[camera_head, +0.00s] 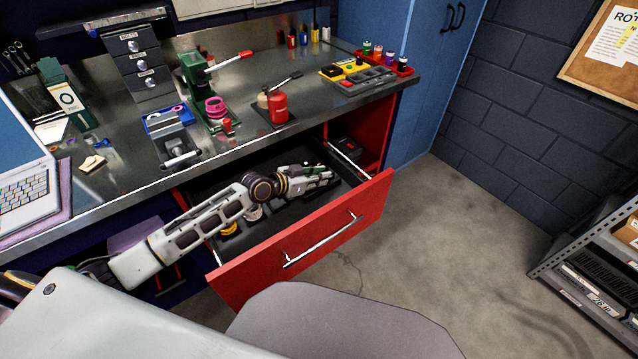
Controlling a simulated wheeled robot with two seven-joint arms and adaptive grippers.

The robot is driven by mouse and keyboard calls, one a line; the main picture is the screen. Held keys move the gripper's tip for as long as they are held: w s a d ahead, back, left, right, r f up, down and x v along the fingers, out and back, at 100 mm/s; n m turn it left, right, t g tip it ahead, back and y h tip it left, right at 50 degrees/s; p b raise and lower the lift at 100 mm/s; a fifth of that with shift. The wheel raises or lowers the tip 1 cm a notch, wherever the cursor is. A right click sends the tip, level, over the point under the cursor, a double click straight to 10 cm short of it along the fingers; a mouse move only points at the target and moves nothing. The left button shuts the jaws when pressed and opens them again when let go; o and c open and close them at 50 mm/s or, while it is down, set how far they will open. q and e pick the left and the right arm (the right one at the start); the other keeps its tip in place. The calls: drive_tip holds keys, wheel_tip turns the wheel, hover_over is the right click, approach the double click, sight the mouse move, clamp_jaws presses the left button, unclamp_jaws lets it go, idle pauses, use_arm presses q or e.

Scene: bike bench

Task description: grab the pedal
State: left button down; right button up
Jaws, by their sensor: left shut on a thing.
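My left arm reaches from the lower left into the open red drawer (340,225) under the bench. My left gripper (322,174) is inside the drawer, near its right end, low over the dark drawer floor. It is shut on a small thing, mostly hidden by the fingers. That thing is too small and covered to tell whether it is the pedal, and I cannot make out a pedal elsewhere. My right gripper is not in view.
A yellow round thing (229,229) lies at the drawer's left end. The metal bench top (330,110) above holds a vise (176,143), a red oil can (278,107) and trays. A grey shelf rack (590,265) stands right; the floor between is clear.

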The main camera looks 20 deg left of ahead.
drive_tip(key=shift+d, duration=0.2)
use_arm(q)
drive_tip(key=shift+r, duration=0.15)
drive_tip(key=shift+r, duration=0.55)
wheel_tip(320, 180, up, 8)
drive_tip(key=shift+f+p, duration=0.2)
drive_tip(key=shift+p, duration=0.55)
drive_tip(key=shift+r, duration=0.6)
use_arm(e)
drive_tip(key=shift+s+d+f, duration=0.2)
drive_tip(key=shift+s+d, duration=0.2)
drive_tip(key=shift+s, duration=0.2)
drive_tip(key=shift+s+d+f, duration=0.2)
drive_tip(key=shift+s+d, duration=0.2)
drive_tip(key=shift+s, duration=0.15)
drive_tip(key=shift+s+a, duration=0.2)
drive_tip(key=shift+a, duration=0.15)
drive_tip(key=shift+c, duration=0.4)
